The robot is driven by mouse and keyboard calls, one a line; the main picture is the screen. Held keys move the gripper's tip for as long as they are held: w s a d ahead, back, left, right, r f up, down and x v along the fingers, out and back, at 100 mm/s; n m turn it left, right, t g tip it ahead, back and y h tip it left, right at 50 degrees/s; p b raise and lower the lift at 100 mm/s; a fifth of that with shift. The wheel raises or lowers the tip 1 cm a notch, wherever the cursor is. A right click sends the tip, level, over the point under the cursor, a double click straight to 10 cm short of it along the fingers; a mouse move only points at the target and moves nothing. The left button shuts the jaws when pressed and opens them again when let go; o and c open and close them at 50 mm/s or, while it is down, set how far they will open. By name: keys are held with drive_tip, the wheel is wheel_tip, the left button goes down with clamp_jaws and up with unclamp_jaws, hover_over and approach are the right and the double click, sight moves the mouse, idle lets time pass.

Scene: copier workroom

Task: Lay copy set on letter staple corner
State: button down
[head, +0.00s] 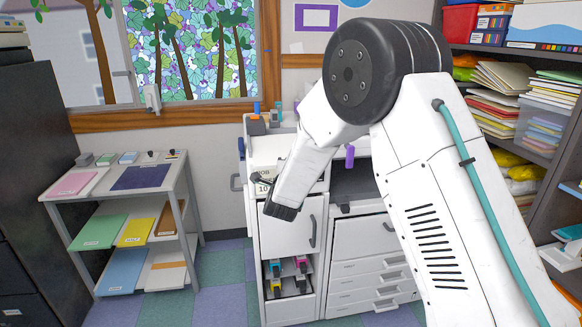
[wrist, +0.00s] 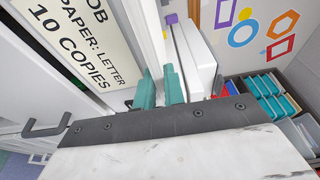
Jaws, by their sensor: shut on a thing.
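In the head view my gripper (head: 286,211) shows only as a dark end below the white forearm, in front of the copier (head: 291,305); its fingertips are hidden there. In the wrist view the two teal fingers (wrist: 159,88) are close together. A thin white edge runs up between them; I cannot tell whether it belongs to the copy set. A sign (wrist: 75,38) reading "JOB PAPER: LETTER 10 COPIES" stands left of the fingers. I cannot make out a spot marked as the letter staple corner.
A grey shelf cart (head: 191,195) on the left carries a pink sheet (head: 75,183) and a dark purple mat (head: 141,178), with coloured paper below. A crowded supply shelf (head: 480,47) stands on the right. Floor (head: 222,270) between cart and copier is clear.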

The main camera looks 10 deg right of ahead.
drive_tip(key=shift+w, duration=0.15)
drive_tip(key=shift+w, duration=1.25)
drive_tip(key=c, duration=1.4)
unclamp_jaws()
drive_tip(key=shift+w, duration=0.1)
